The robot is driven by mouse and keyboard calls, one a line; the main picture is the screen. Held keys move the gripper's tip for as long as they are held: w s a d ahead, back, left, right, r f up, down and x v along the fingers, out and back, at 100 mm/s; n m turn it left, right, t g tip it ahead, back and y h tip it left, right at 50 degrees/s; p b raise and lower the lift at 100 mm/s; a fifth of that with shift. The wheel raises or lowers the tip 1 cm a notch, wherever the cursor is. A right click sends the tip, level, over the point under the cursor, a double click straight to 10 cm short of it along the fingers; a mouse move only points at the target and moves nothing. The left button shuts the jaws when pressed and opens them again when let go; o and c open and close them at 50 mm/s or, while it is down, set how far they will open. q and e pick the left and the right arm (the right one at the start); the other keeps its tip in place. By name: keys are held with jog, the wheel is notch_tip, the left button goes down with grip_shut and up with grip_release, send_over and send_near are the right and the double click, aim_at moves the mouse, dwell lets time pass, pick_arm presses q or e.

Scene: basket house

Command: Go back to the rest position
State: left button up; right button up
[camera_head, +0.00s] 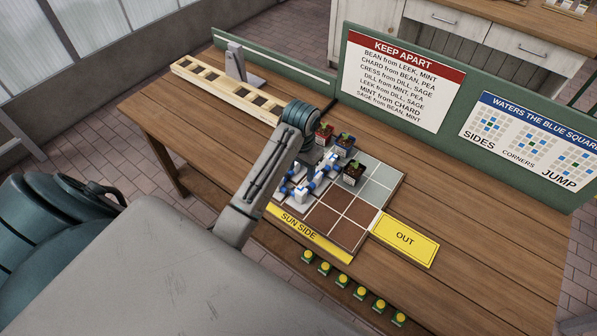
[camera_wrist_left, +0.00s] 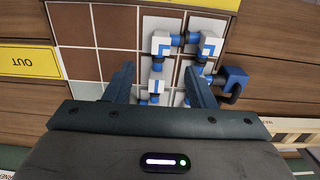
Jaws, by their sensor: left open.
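My left arm reaches in over the tiled planting board (camera_head: 330,217) in the head view, with its dark teal wrist above the board's left part. In the left wrist view my left gripper (camera_wrist_left: 162,78) is open. Its two dark fingers stand apart, with blue-and-white pipe-like pieces and tiles showing between and beyond them. I see nothing held between the fingers. In the head view my arm hides part of the board, and the fingertips cannot be made out clearly. My right gripper is in neither view.
A slotted wooden rack (camera_head: 215,88) is at the back left. A yellow OUT plate (camera_head: 405,239) lies right of the board. The table's right side is clear.

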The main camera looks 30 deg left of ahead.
pick_arm(q)
jog(key=s+d+f+t, duration=0.15)
jog(key=s+f, duration=0.25)
jog(key=s, duration=0.9)
jog(key=s+r+t, duration=0.2)
jog(key=s+r, duration=0.3)
jog(key=s, duration=0.9)
notch_tip(320, 180, down, 39)
jog(key=a+g+y+b, duration=0.1)
jog(key=a+b, duration=0.1)
jog(key=b, duration=0.6)
jog(key=s+f+b, duration=0.3)
jog(key=s+f, duration=0.6)
jog(key=f, duration=0.3)
jog(key=s+a+f+g+b, duration=0.1)
jog(key=s+f+b, duration=0.2)
jog(key=s+f, duration=0.6)
notch_tip(320, 180, down, 4)
jog(key=shift+n, duration=0.3)
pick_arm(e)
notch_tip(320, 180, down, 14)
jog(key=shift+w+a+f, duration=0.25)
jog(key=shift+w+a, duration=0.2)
